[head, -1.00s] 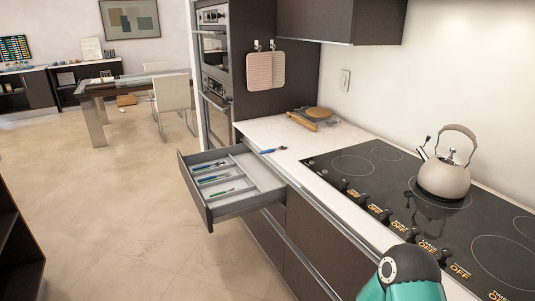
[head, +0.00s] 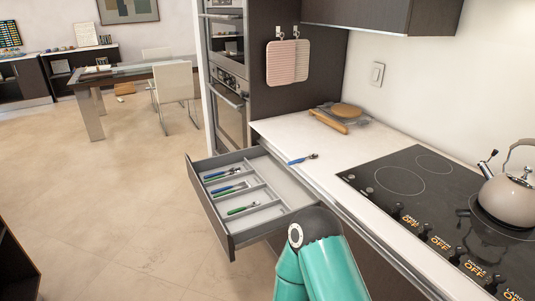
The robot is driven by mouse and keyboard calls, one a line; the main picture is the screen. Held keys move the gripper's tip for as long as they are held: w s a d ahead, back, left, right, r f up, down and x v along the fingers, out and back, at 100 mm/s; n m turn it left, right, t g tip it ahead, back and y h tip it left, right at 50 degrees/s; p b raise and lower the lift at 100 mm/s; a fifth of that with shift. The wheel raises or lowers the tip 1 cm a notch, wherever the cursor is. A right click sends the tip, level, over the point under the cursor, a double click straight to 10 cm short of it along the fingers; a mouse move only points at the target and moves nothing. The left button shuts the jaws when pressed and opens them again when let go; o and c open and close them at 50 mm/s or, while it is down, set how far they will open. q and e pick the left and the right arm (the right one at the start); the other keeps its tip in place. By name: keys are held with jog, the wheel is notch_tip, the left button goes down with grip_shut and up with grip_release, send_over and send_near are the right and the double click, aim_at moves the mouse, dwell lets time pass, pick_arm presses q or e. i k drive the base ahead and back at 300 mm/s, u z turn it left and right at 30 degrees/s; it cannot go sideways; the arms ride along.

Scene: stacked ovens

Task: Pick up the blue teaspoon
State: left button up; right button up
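A small utensil with a blue handle (head: 302,159), which looks like the blue teaspoon, lies on the white counter by the open drawer, near the counter's front edge. A teal link of my arm shows at the bottom, over the drawer's near right corner. Neither gripper is in view.
The black cooktop (head: 418,190) with a kettle (head: 508,200) is on the right. Stacked ovens (head: 228,105) stand beyond the drawer. Floor left of the drawer is clear.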

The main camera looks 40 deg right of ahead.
aim_at(313, 155)
jog(key=z, duration=0.15)
jog(key=i, duration=0.85)
jog(key=z, duration=0.65)
